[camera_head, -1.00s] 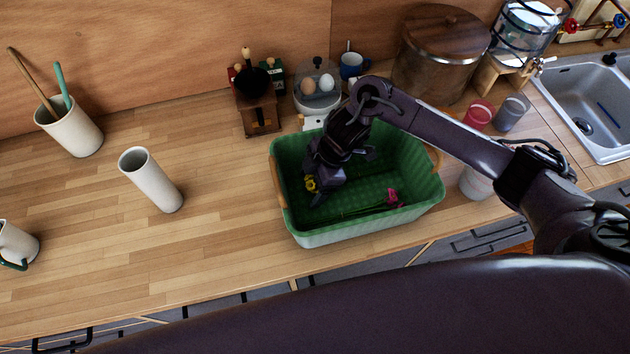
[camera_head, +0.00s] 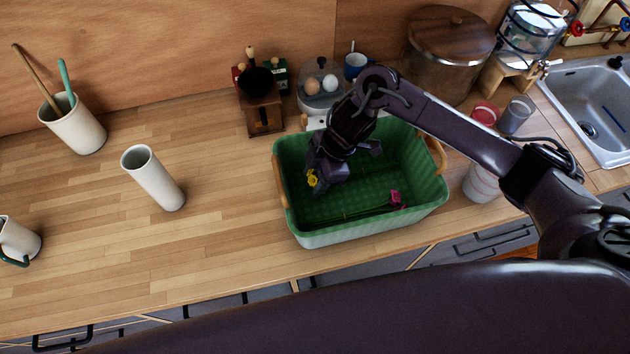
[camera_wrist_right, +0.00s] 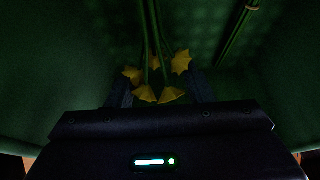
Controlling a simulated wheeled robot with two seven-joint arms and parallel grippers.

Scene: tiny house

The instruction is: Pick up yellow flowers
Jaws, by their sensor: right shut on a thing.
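The yellow flowers (camera_head: 312,178) show as a small yellow patch at the fingers of my right gripper (camera_head: 322,180), inside the green basket (camera_head: 430,196). In the right wrist view, several yellow blooms (camera_wrist_right: 171,96) with green stems sit between the two fingers of my right gripper (camera_wrist_right: 160,92). The gripper is shut on them. It points down into the left part of the basket; most of the stems are hidden in the head view. My left gripper is not in view.
A pink flower (camera_head: 396,198) lies in the basket, to the right. A white vase (camera_head: 153,180) stands on the counter (camera_head: 225,225) at left, with bare wood around it. An egg cooker (camera_head: 318,98), a grinder (camera_head: 262,108) and a large pot (camera_head: 450,60) stand behind the basket.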

